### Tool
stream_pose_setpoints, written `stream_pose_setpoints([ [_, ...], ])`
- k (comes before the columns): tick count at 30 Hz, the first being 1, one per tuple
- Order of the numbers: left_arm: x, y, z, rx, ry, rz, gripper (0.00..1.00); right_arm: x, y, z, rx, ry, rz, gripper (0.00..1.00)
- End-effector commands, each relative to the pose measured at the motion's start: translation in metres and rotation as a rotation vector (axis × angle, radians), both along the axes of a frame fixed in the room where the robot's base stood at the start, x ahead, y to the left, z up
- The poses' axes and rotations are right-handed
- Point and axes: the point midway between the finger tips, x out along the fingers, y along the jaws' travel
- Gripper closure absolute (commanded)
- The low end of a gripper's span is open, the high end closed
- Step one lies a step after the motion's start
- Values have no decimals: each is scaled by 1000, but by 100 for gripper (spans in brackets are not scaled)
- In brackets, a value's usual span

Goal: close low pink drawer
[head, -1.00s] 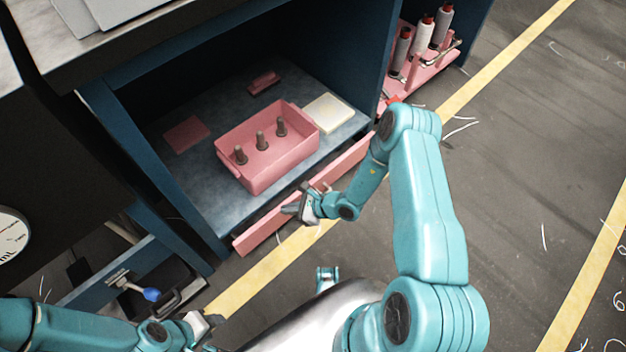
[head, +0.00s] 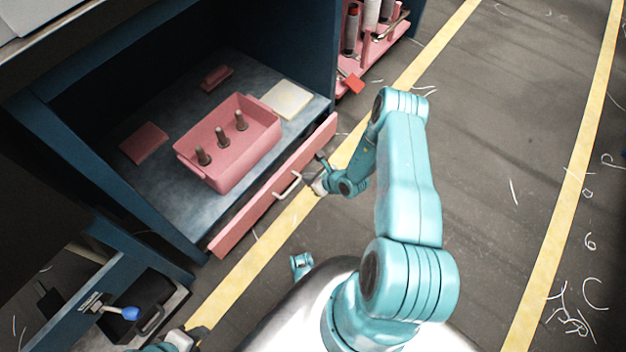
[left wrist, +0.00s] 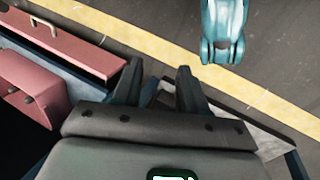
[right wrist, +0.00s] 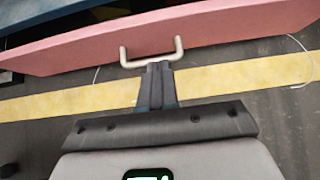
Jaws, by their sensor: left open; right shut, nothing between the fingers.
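The low pink drawer's front (head: 312,150) runs along the bottom of the dark blue cabinet, with a narrow dark gap between it and the shelf edge. Its pale handle (head: 288,186) faces out. The front also shows in the right wrist view (right wrist: 230,25) and the left wrist view (left wrist: 70,45). My right gripper (head: 321,172) is in front of the drawer; in the right wrist view its shut, empty fingers (right wrist: 159,66) point at the handle (right wrist: 151,62). I cannot tell whether they touch it. My left gripper (left wrist: 157,78) is open and empty, low at the left.
A pink bin (head: 236,160) with several pegs sits on the shelf above the drawer. A pink rack (head: 365,65) with spools stands beyond the cabinet. The floor at right is clear.

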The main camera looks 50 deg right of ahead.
Motion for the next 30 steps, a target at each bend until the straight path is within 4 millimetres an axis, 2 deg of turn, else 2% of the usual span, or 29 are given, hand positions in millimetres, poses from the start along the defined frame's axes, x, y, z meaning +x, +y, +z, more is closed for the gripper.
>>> stream_pose_setpoints([
  [1,1,1,-11,1,-2,5,58,9,1,-14,-1,-1,4,100],
  [6,5,5,-27,4,-8,19,58,36,3,-38,-1,-1,5,100],
  [9,10,6,-33,7,-26,21,58,54,4,-34,-2,-3,6,100],
  [13,16,7,-39,11,-44,24,58,67,6,-33,0,0,4,100],
  [18,18,7,-41,12,-54,24,58,74,6,-31,0,0,3,100],
  [30,18,7,-40,11,-53,24,58,74,6,-30,0,1,4,100],
])
